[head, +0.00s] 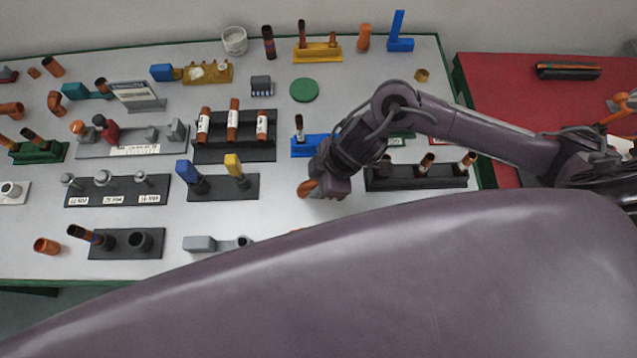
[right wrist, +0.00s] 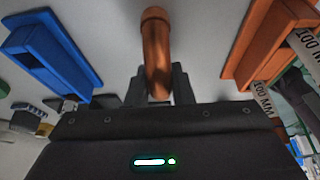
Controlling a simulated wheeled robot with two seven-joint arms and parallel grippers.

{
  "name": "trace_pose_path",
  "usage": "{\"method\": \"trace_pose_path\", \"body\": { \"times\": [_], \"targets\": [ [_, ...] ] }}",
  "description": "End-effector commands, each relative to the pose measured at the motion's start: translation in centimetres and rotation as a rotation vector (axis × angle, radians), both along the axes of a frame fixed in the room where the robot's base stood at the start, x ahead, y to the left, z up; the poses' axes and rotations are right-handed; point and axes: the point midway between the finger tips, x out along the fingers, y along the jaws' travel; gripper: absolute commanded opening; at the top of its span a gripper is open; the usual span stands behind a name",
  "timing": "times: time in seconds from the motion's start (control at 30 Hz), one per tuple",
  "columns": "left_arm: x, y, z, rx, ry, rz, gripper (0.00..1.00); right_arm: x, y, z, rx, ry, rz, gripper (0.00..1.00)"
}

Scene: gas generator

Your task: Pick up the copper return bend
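The copper return bend (right wrist: 157,50) shows in the right wrist view as a rounded copper tube standing out between the two dark fingers. Its lower part is hidden by the gripper body. My right gripper (right wrist: 160,86) has a finger along each side of it, with no clear gap, and appears shut on it. In the head view the right gripper (head: 316,186) is over the middle of the grey table, right of the black stand with blue and yellow handles. A bit of copper (head: 306,188) shows at its left side. My left gripper is not in view.
In the right wrist view a blue fixture (right wrist: 50,52) lies left and an orange fixture (right wrist: 262,45) right. In the head view a black rack (head: 416,180) with copper pieces is right of the gripper. A grey tool (head: 205,243) lies lower left. A red table (head: 500,85) adjoins.

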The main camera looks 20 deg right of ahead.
Motion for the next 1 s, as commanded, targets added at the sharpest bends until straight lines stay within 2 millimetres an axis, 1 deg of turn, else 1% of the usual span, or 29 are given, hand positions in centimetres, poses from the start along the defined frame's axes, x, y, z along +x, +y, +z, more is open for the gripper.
{"method": "trace_pose_path", "body": {
  "times": [0.03,0.1,0.37,0.47,0.57,0.67,0.77,0.87,0.9,1.0],
  "targets": [
    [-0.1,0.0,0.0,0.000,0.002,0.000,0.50,0.0,0.0,0.0,0.000,0.000,0.000,0.10],
    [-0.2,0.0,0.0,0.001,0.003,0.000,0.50,0.0,0.0,0.0,0.000,-0.001,0.000,0.04],
    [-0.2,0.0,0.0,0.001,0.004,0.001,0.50,0.0,0.0,0.2,0.000,-0.001,0.000,0.04],
    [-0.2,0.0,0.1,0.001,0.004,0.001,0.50,0.1,0.0,0.7,0.000,-0.002,0.001,0.04],
    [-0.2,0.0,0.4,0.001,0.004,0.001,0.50,0.1,0.0,1.7,0.002,-0.002,0.001,0.04],
    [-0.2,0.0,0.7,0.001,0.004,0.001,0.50,0.1,0.0,3.3,0.000,-0.006,0.003,0.04],
    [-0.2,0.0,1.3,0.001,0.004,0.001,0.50,0.2,0.1,5.9,0.002,-0.008,0.005,0.04],
    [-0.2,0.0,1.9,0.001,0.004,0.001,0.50,0.2,0.1,9.0,0.002,-0.011,0.005,0.04],
    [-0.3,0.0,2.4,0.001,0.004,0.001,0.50,0.3,0.0,10.5,0.000,-0.013,0.004,0.04],
    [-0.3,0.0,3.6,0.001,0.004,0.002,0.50,0.3,-0.1,13.6,-0.003,-0.011,0.003,0.04]
  ]
}}
